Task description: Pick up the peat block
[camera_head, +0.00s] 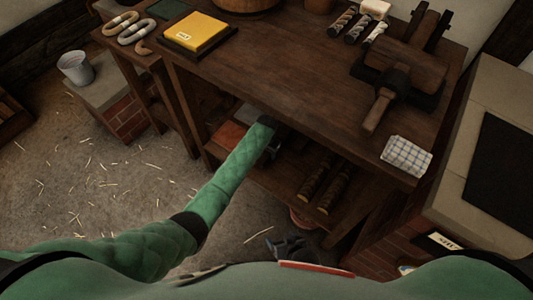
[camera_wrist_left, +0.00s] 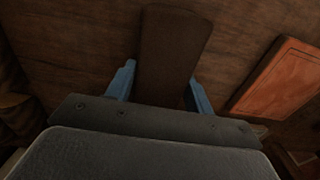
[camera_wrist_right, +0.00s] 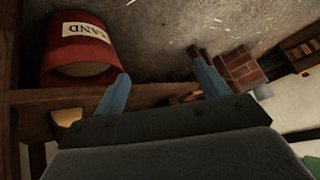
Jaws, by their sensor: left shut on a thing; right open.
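The peat block, as I take the dark brown block in the left wrist view (camera_wrist_left: 172,40) to be, stands between my left gripper's blue fingers. My left gripper (camera_wrist_left: 162,78) is shut on it, with a finger on each side. Wooden boards lie behind the block. In the head view my left arm reaches under the workbench top to the lower shelf, and the block cannot be made out there. My right gripper (camera_wrist_right: 162,72) is open and empty, low beside the bench; its blue fingers also show in the head view (camera_head: 286,246).
A flat orange-red item (camera_wrist_left: 286,80) lies beside the held block. Dark rolls (camera_head: 325,185) lie on the lower shelf, to the right. The workbench top (camera_head: 290,70) overhangs my left gripper. A red sand bucket (camera_wrist_right: 80,42) is near my right gripper. The floor at left is mostly clear.

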